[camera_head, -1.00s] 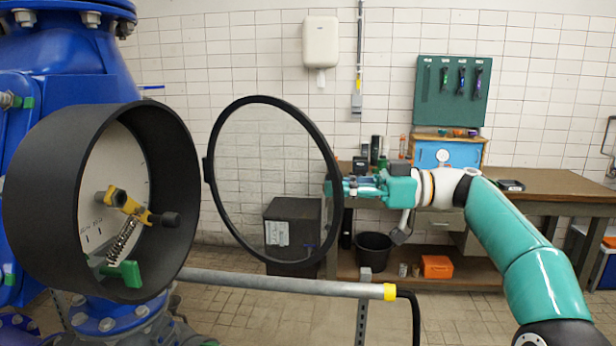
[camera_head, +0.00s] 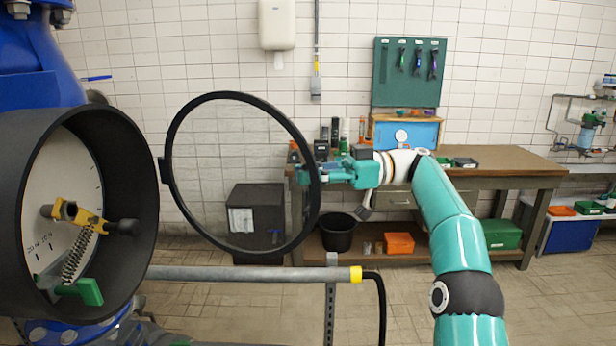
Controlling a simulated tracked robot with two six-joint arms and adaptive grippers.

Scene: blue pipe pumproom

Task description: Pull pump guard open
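The pump guard (camera_head: 170,130) is a round clear pane in a black rim, seen in the head view left of centre. It stands swung away from the black round housing (camera_head: 20,200) at the left, close to it at its left edge. Inside the housing are a pale dial face (camera_head: 72,165), a yellow lever (camera_head: 90,218), a spring and a green part. My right gripper (camera_head: 308,174) is at the guard's right rim, its fingers partly hidden by it. Whether they grip the rim is unclear. My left gripper is not in view.
A grey rail (camera_head: 250,273) with a yellow band runs below the guard. Behind stand a dark cabinet (camera_head: 257,215), a black bucket (camera_head: 338,231) and a workbench (camera_head: 490,160) under a green tool board (camera_head: 408,72). The tiled floor at the lower right is open.

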